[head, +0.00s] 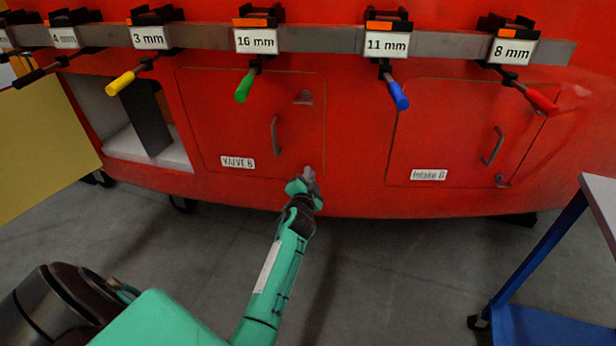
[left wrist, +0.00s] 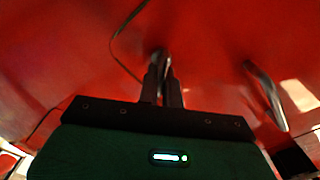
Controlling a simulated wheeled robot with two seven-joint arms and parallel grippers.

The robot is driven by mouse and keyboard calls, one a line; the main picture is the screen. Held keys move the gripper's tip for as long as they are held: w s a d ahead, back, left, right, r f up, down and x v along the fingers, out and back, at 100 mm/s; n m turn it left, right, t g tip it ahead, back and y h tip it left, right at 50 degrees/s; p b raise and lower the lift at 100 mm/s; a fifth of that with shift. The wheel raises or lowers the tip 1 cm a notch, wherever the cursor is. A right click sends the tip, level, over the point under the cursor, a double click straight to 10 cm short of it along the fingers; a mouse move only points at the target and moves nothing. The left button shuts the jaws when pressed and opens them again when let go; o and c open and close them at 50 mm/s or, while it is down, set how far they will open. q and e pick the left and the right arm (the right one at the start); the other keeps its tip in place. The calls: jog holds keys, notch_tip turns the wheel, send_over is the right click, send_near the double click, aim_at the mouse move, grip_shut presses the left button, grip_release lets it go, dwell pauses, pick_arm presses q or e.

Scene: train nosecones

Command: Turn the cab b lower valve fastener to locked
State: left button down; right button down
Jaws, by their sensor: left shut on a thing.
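The red panel labelled VALVE B (head: 225,120) is set in the red cab front, with a curved handle (head: 275,134) on its right half. My left gripper (head: 309,176) is at the panel's lower right corner in the head view. In the left wrist view my left gripper's fingers (left wrist: 163,82) are closed on a small metal fastener (left wrist: 161,57) on the red surface. The fingers partly hide the fastener, so its turn position is not clear. My right gripper is not in view.
A grey rail (head: 320,40) above holds several labelled tools with coloured handles. A panel labelled Intake B (head: 440,130) is to the right. A blue cart (head: 540,250) stands at the right, and a yellow open door (head: 40,145) at the left.

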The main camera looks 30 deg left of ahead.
pick_arm(q)
jog(key=m, duration=0.6)
jog(key=shift+d+f, duration=0.1)
jog(key=shift+f, duration=0.25)
jog(key=shift+f+m, duration=0.1)
jog(key=shift+m, duration=0.8)
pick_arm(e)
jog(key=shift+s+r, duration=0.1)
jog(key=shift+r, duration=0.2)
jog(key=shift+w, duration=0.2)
pick_arm(q)
jog(key=c, duration=1.6)
grip_release()
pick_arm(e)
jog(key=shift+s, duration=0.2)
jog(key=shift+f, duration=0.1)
